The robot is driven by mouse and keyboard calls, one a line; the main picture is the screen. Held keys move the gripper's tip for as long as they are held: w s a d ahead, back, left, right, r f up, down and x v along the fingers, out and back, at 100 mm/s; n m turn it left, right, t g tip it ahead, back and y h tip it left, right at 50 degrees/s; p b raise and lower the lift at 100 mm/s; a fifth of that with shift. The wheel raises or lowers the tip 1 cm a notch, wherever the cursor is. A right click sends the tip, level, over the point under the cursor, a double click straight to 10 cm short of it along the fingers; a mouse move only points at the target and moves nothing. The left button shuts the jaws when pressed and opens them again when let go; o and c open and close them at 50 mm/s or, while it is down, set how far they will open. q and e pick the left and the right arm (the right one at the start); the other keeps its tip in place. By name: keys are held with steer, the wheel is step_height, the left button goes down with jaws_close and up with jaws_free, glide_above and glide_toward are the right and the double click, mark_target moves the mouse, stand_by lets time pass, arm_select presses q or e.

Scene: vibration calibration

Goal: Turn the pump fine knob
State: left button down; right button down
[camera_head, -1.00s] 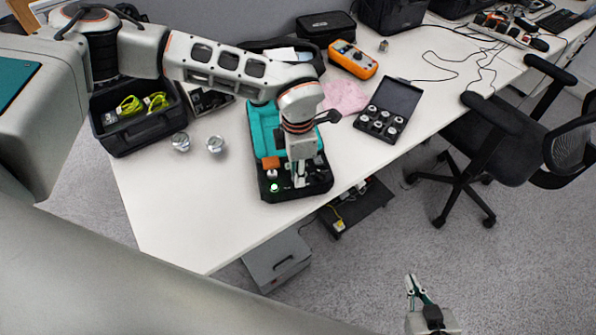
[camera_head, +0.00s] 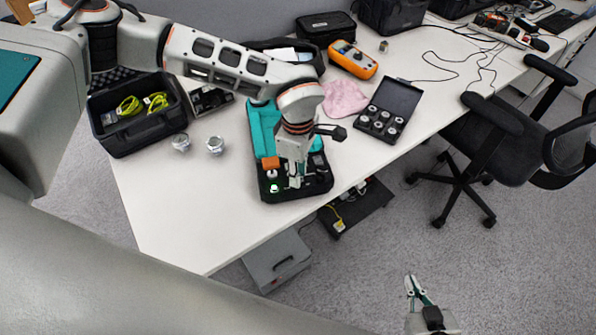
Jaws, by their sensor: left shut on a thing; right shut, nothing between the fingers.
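My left gripper (camera_head: 295,182) points down onto the panel, right of the green part. It is shut on a small part there that I take to be the fine knob; the fingers mostly hide it. My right gripper (camera_head: 414,284) is shut and empty, over the floor at the lower right, away from the table.
A black open case (camera_head: 386,107) with several round metal pieces, a pink cloth (camera_head: 345,97) and an orange meter (camera_head: 353,59) lie right of the pump. Two metal cylinders (camera_head: 215,145) and a black bin (camera_head: 140,134) stand to the left. The front left table is clear.

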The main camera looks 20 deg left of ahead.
stand_by(0.4)
arm_select(q)
steer(key=c, duration=2.1)
jaws_free()
steer(key=shift+r, duration=0.15)
step_height(320, 180, up, 12)
